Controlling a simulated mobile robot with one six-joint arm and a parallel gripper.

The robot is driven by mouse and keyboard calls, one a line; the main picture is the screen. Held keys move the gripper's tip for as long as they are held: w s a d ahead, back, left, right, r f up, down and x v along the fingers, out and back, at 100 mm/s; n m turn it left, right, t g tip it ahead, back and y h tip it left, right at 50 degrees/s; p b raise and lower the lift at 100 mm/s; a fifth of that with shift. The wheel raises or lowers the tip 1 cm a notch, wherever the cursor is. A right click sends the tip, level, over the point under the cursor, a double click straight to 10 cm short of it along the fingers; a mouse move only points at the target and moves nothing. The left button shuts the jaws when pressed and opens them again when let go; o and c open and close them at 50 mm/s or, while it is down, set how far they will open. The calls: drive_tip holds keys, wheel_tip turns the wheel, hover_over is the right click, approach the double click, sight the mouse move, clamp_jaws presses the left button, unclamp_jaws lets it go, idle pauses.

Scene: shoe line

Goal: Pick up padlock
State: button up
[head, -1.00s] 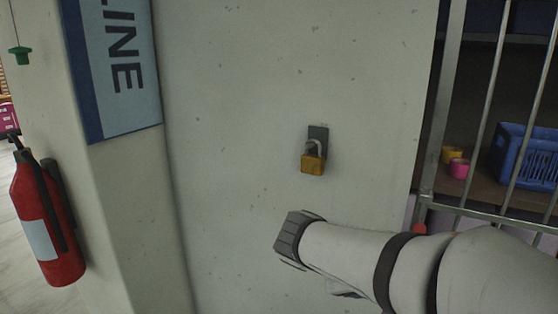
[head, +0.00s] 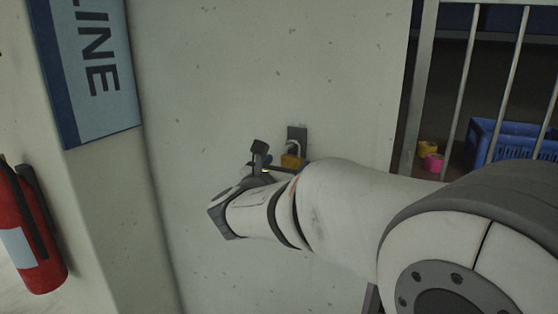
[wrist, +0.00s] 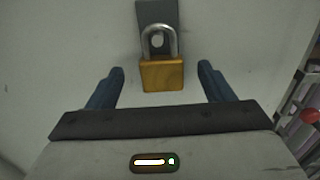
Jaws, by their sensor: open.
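The padlock (wrist: 162,76) has a brass-yellow body and a silver shackle. It hangs upright from a dark grey plate (wrist: 156,12) on the pale wall. In the wrist view my gripper (wrist: 161,78) is open, with one dark finger on each side of the padlock body and a gap on both sides. I cannot tell how far the fingertips are from the wall. In the head view the padlock (head: 292,161) is partly hidden behind my arm, and my gripper (head: 262,160) shows just left of it.
A barred opening (head: 470,90) is to the right, with a blue crate (head: 510,142) and yellow and pink rolls (head: 432,161) behind the bars. A sign (head: 92,70) and a red fire extinguisher (head: 30,230) are to the left. The wall around the padlock is bare.

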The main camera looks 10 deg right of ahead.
sight(287, 160)
drive_tip(key=x, duration=0.2)
drive_tip(key=shift+w+d, duration=0.15)
drive_tip(key=shift+w, duration=0.1)
drive_tip(key=c, duration=1.2)
